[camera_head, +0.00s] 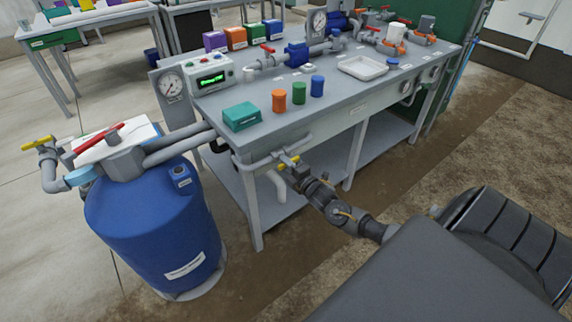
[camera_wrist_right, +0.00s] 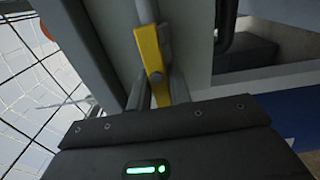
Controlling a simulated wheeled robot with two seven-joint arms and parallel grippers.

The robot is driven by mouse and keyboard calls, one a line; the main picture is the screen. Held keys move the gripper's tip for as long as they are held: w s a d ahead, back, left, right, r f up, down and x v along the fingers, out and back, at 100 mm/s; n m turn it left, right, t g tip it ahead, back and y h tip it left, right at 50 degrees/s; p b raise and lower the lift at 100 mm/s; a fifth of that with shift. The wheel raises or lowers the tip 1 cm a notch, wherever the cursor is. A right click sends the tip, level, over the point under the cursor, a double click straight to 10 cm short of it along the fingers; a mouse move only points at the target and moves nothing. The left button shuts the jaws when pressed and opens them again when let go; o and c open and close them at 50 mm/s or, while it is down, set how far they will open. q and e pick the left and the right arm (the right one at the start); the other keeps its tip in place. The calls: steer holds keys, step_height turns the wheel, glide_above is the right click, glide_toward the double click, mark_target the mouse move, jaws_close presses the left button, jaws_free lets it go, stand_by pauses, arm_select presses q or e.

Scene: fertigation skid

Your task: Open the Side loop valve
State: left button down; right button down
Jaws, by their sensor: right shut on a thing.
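A yellow valve lever (camera_head: 288,160) sits on a grey pipe loop (camera_head: 258,164) at the near side of the skid table, under its edge. I take it for the Side loop valve; I cannot read a label there. My right gripper (camera_head: 291,171) reaches it from the lower right. In the right wrist view the yellow lever (camera_wrist_right: 149,52) runs down between the two fingers (camera_wrist_right: 159,92), and the gripper is shut on it. The valve body is mostly hidden by the gripper in the head view. My left gripper is out of view.
The skid table (camera_head: 350,105) carries a gauge (camera_head: 171,87), several coloured containers and a white tray (camera_head: 362,68). A table leg (camera_head: 355,155) stands close to my right gripper.

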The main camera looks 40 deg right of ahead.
steer(key=c, duration=1.4)
jaws_free()
steer(key=shift+o, duration=0.2)
